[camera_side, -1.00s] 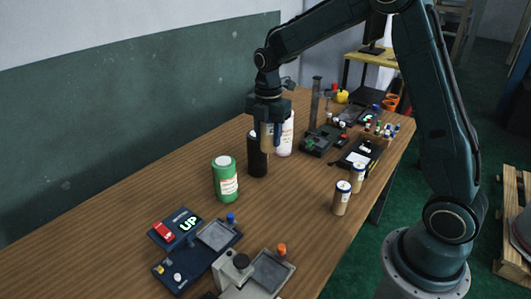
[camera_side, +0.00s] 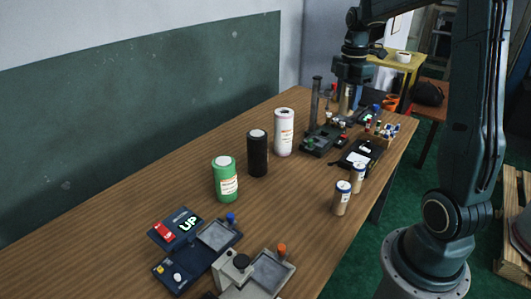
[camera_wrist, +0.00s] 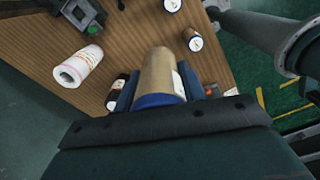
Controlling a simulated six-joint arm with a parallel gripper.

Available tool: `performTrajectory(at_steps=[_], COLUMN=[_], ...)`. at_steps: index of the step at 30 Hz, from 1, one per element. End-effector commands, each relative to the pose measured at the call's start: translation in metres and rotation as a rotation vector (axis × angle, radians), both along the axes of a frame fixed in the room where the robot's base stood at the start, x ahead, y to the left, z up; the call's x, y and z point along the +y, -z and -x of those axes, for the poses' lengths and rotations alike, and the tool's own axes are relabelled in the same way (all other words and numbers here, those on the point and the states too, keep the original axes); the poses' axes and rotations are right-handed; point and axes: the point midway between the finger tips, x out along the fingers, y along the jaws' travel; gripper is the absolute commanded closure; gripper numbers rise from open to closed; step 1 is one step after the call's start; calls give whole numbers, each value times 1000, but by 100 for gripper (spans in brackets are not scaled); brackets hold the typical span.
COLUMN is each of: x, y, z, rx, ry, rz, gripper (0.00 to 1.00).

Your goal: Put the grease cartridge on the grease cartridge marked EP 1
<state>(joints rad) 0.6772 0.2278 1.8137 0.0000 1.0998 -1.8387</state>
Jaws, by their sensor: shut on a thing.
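My gripper (camera_side: 349,97) is shut on a tan grease cartridge (camera_wrist: 158,77) with a blue end, and holds it above the far part of the table. In the side view the held cartridge (camera_side: 345,101) hangs roughly upright and partly hidden by the jaws. Two more tan cartridges stand on the table, a nearer one (camera_side: 341,202) and a farther one (camera_side: 358,181), both with white tops and blue bands. They also show in the wrist view, one near the top edge (camera_wrist: 172,5) and one to its right (camera_wrist: 193,42). I cannot read EP 1 on either; the held one is apart from both.
A green can (camera_side: 225,182), a black cylinder (camera_side: 258,156) and a white cylinder (camera_side: 284,134) stand in a row. A dark device with a column (camera_side: 317,103) and a black scale (camera_side: 357,157) are near the gripper. Blue (camera_side: 177,230) and grey (camera_side: 235,272) devices sit in front. The middle front is clear.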

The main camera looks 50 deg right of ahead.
Motion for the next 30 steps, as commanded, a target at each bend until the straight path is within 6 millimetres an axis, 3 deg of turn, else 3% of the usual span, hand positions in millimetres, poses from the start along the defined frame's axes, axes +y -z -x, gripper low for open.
performTrajectory(at_steps=[3,10,22,30], x=[-17,-33,-36,-35], y=[-11,-23,-21,14], z=[26,56,64,64], rx=[-2,-1,1,5], ry=[76,161,181,180], rz=[2,0,-2,-4], gripper=[84,84,84,84])
